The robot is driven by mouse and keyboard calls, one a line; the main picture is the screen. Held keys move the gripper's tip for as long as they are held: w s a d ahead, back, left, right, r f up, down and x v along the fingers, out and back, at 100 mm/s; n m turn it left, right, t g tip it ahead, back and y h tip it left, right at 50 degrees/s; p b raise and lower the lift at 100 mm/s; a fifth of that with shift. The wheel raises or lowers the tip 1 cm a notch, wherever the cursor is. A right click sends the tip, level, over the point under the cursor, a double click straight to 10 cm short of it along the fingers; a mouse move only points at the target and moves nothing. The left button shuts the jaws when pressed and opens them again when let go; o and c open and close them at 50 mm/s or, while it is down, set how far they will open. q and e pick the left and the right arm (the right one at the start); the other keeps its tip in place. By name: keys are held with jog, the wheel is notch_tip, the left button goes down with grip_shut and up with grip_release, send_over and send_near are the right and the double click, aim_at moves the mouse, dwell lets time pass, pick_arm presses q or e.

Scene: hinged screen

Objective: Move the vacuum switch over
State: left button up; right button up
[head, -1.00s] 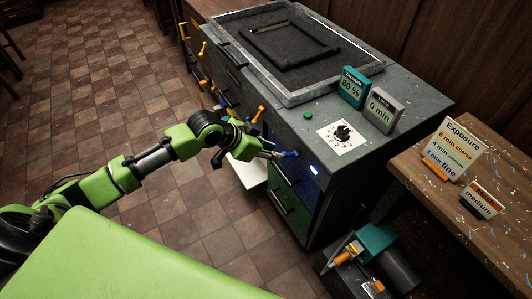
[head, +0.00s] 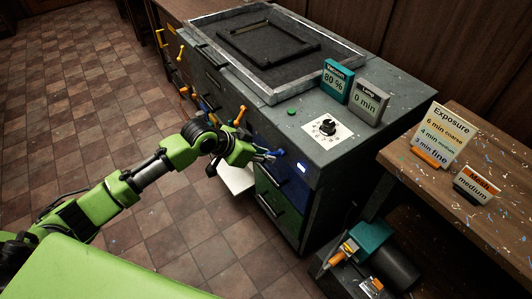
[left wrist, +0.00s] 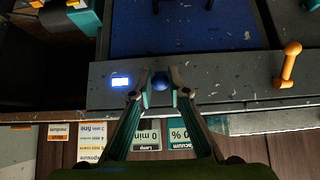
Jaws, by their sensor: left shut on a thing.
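A blue switch lever (head: 280,153) sticks out from the front of the grey cabinet (head: 340,158), left of a lit white indicator (head: 301,168). My left gripper (head: 268,156) reaches it from the left. In the left wrist view, the lever's round blue knob (left wrist: 160,83) sits between the tips of the gripper (left wrist: 161,86), which is shut on it. The fingers partly hide the lever. The lit indicator (left wrist: 120,82) also shows there. A teal card (head: 336,82) reading Vacuum 80 % stands on the cabinet top. My right gripper is not in view.
An orange lever (head: 239,115) is on the same front, left of the blue one. A dial (head: 327,128), green button (head: 292,112) and Lamp card (head: 369,103) are on top. A teal and dark machine (head: 375,255) stands on the floor at right.

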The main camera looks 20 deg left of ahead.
pick_arm(q)
jog(key=shift+s+a+f, duration=0.15)
jog(key=shift+s+f, duration=0.1)
jog(key=shift+f, duration=0.2)
jog(key=shift+s+a+f, duration=0.1)
jog(key=shift+s+f, duration=0.1)
jog(key=shift+f, duration=0.6)
jog(key=shift+f+b, duration=0.55)
jog(key=shift+f, duration=0.25)
